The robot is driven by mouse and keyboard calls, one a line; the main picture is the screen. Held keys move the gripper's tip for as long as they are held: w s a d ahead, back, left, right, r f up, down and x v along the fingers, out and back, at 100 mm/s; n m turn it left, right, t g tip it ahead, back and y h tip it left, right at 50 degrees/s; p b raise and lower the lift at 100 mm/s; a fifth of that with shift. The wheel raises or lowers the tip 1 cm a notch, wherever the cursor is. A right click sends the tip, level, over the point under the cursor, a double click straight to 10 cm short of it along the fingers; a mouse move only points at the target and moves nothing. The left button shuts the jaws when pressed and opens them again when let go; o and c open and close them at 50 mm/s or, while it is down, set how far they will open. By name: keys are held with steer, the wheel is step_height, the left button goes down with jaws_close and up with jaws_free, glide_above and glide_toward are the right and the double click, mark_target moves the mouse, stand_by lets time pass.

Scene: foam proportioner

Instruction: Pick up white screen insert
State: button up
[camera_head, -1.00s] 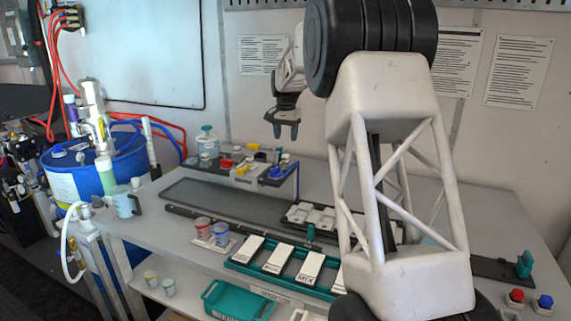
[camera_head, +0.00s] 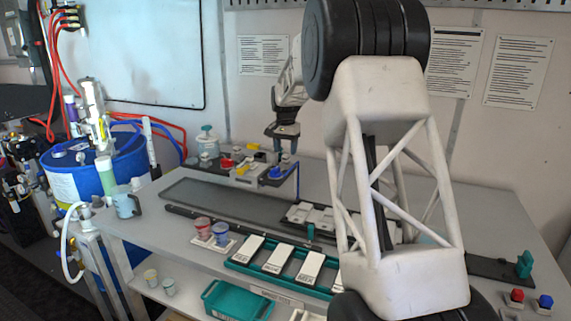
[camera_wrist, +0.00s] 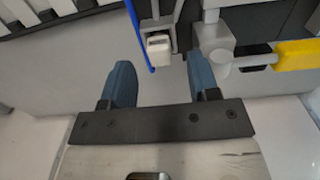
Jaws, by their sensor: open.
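A small white block-shaped piece (camera_wrist: 158,46), which looks like the white screen insert, sits in a grey holder in the wrist view. It is just beyond and between my fingertips, apart from them. My gripper (camera_wrist: 162,72) is open, with two blue-grey fingers and nothing between them. In the head view my gripper (camera_head: 283,148) hangs over the right end of the small raised rack (camera_head: 262,182) at the back of the table. I cannot clearly pick out the insert there, since the gripper and small parts crowd that spot.
A thin blue rod (camera_wrist: 136,38) stands close to the left of the white piece. A white cylindrical part (camera_wrist: 221,62) and a yellow part (camera_wrist: 297,54) are close on its right. In the head view, a teal tray (camera_head: 283,266) with white labelled blocks lies at the front of the table.

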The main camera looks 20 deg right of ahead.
mark_target(286, 161)
steer(key=shift+f, duration=1.15)
steer(key=shift+c, duration=0.3)
steer(key=c, duration=1)
